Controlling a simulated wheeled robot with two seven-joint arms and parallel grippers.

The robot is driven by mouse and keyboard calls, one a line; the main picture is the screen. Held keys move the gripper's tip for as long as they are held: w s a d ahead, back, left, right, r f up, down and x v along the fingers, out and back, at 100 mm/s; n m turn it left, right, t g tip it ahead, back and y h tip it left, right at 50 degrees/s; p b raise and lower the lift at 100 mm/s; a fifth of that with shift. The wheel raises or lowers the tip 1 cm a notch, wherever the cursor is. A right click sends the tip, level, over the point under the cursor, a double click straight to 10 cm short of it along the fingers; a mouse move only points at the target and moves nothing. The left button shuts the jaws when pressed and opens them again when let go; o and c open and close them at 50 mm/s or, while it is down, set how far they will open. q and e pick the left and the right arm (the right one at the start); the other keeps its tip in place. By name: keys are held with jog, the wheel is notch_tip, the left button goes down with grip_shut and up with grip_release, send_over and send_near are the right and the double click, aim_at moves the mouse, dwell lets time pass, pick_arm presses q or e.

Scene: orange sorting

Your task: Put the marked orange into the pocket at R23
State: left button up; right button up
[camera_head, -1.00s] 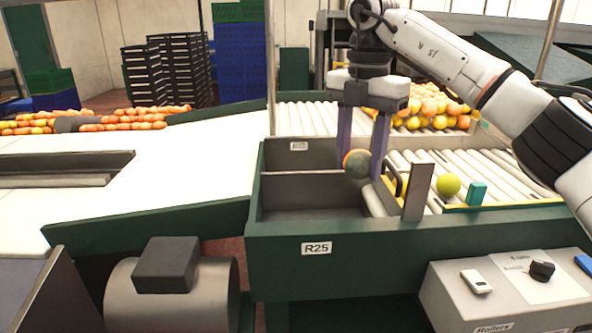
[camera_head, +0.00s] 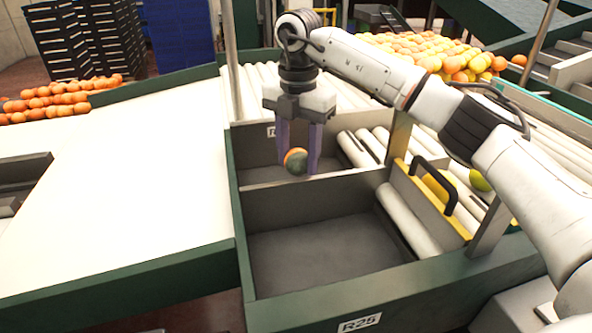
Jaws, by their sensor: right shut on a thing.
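The marked orange (camera_head: 296,161), part orange and part dark green, is held between the two purple fingers of my right gripper (camera_head: 299,163). The gripper points down and is shut on it. Orange and fingers show in front of the far pocket (camera_head: 258,150), near the divider; their exact height above it is hard to tell. The far pocket's label (camera_head: 271,130) is mostly hidden by a finger; only its first letter, R, shows. The near pocket (camera_head: 320,255) is empty and its front wall carries the label R25 (camera_head: 360,323). My left gripper is out of view.
A grey divider (camera_head: 310,196) separates the two pockets. A yellow-edged gate with a black handle (camera_head: 437,185) and rollers (camera_head: 408,220) lie right of the pockets. Yellow-green fruit (camera_head: 480,180) sits beyond it. A white sloping surface (camera_head: 140,190) lies left.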

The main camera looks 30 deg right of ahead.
aim_at(297, 172)
jog(key=shift+w+f, duration=0.1)
jog(key=shift+f, duration=1.95)
jog(key=shift+f, duration=0.1)
jog(key=o, duration=1.2)
notch_tip(297, 172, up, 12)
jog(key=shift+r+b, duration=0.15)
jog(key=shift+b, duration=0.2)
